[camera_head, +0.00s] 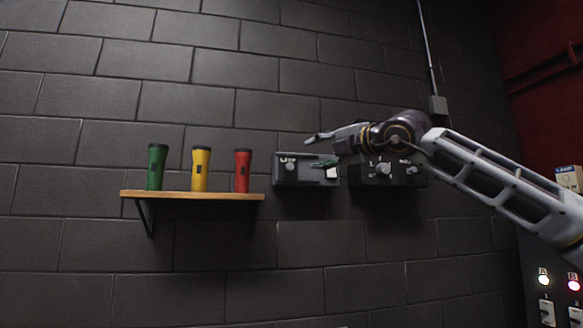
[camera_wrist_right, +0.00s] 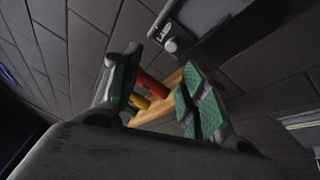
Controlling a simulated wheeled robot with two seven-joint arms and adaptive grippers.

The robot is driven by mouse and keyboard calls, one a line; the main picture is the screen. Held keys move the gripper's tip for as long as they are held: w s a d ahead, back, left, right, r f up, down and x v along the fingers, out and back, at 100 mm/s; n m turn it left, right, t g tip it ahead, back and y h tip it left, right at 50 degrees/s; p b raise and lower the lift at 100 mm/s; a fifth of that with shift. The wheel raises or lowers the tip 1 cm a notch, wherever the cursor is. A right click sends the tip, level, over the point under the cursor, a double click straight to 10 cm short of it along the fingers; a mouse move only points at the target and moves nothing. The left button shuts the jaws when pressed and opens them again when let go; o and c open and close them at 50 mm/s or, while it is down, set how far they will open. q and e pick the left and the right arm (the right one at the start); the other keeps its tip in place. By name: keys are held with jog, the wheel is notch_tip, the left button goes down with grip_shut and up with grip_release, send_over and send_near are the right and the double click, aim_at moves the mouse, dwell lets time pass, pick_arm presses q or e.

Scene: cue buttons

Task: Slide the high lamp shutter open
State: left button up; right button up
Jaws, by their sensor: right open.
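A dark grey wall box (camera_head: 281,183) with a small label reading like "LAMP" and a round pale knob (camera_head: 290,167) at its left is in the head view. I take it as the lamp shutter box; a white patch shows at its right end. The box and knob (camera_wrist_right: 170,45) also show at the top of the right wrist view. My right gripper (camera_head: 318,151) is open and empty, its fingers pointing left in front of the box's upper right part. Whether it touches the box cannot be told. My left gripper is not in view.
A second dark box (camera_head: 400,180) with knobs is partly behind my right arm. A panel with lit buttons (camera_head: 543,280) stands at the right.

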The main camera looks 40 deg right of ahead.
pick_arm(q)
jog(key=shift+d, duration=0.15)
pick_arm(e)
jog(key=m, duration=0.3)
jog(key=f+m, duration=0.1)
jog(key=shift+d+g, duration=0.3)
jog(key=shift+d, duration=0.1)
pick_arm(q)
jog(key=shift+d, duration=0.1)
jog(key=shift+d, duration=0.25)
pick_arm(e)
jog(key=shift+w, duration=0.15)
jog(key=p, duration=0.4)
send_near(291, 166)
jog(key=shift+w, duration=1.9)
pick_arm(q)
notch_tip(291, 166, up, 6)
jog(key=p, duration=0.2)
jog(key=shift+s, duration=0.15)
pick_arm(e)
jog(key=shift+w+d, duration=0.2)
jog(key=shift+w, duration=1.15)
jog(key=shift+w+d, duration=0.25)
jog(key=shift+w, duration=1.15)
